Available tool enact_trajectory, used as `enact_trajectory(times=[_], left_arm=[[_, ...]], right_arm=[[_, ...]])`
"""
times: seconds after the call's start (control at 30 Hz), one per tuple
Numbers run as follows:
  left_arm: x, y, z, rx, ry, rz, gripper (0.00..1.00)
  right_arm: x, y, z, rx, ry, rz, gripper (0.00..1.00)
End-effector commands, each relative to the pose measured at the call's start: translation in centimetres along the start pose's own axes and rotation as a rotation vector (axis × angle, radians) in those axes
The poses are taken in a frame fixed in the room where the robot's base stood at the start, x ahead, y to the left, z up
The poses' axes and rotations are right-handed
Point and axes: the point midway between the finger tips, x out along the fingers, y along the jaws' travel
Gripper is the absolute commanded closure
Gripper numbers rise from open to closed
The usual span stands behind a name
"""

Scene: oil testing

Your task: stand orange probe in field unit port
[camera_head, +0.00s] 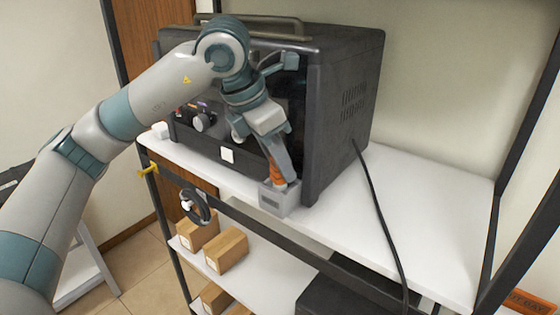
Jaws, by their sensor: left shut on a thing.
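My left gripper (276,150) reaches down from the upper left, in front of the black instrument. It is shut on the orange probe (277,175), whose orange part shows just below the fingers. The small grey box (281,200), which looks like the field unit, stands at the shelf's front edge directly under the probe. The probe's lower end meets the top of this box in the picture; whether it is inside the port I cannot tell, as the port is hidden. The probe looks close to upright. My right gripper is not in view.
A large black instrument (345,100) with knobs stands on the white shelf (425,215), close behind the gripper. A black cable (378,215) runs down over the shelf. Cardboard boxes (226,249) sit on the lower shelf. The shelf's right part is clear.

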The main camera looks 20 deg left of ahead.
Motion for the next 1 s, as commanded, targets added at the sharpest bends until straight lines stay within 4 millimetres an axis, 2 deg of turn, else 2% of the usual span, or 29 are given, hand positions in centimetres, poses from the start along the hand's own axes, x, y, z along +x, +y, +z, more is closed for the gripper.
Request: enact_trajectory(times=[0.07, 0.1, 0.6, 0.63, 0.77, 1.0], left_arm=[[0.3, 0.0, -0.1, 0.0, -0.001, 0.0, 1.0], [0.2, 0.0, -0.1, 0.0, 0.0, 0.0, 0.7], [-0.3, 0.0, 0.1, 0.0, 0.0, 0.0, 0.69], [-0.3, 0.0, 0.1, 0.0, -0.001, 0.001, 0.69], [-1.7, 0.1, 0.1, -0.001, -0.003, 0.002, 0.69], [-5.8, 0.1, 0.0, -0.001, -0.004, 0.002, 0.69]], right_arm=[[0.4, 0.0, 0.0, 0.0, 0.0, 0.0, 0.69], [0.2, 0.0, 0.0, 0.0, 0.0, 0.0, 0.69], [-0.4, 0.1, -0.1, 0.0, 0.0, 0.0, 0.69], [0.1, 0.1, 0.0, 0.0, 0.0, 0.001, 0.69], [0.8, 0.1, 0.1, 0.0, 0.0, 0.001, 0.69], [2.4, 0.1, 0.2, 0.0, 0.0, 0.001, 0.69]])
